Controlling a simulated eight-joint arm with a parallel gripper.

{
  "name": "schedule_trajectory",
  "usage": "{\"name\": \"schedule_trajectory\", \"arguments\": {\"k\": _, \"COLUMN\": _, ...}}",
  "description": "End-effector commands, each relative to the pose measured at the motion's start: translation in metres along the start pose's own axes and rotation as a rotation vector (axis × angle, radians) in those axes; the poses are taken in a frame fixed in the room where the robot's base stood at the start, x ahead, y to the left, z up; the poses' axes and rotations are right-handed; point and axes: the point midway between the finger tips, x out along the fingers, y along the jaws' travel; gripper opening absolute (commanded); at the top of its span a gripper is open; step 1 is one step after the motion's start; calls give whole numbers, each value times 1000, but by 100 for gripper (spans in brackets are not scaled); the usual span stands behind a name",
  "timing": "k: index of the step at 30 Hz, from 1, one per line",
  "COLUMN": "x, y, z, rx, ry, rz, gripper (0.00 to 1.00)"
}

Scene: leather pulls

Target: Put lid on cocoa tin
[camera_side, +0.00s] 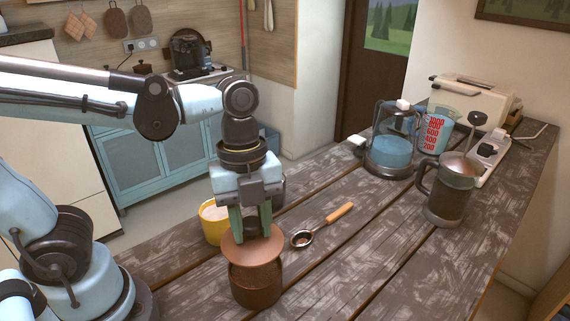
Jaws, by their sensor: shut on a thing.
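The cocoa tin (256,288) is a brown round tin standing upright near the front edge of the wooden table. Its lid (252,250) is a wide, flat, reddish-brown disc directly over the tin's mouth and hides it. From this angle I cannot tell whether the lid rests on the rim or hovers just above it. My gripper (249,230) points down from above with its green fingers shut on the top of the lid. The exact grip point is partly hidden by the fingers.
A yellow mug (212,226) stands close behind and left of my gripper. A wooden-handled spoon (325,225) lies right of the tin. Farther right are a French press (449,196), a glass jar with blue contents (391,150) and a measuring jug (440,130). The front right tabletop is clear.

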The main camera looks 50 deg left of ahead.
Motion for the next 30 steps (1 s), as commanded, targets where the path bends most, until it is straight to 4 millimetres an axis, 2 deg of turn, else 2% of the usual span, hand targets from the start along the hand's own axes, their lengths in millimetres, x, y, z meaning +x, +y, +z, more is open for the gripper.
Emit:
{"name": "schedule_trajectory", "arguments": {"k": 15, "x": 41, "y": 0, "z": 5, "rx": 2, "ry": 0, "rz": 0, "gripper": 5}}
{"name": "schedule_trajectory", "arguments": {"k": 30, "x": 46, "y": 0, "z": 5, "rx": 2, "ry": 0, "rz": 0, "gripper": 5}}
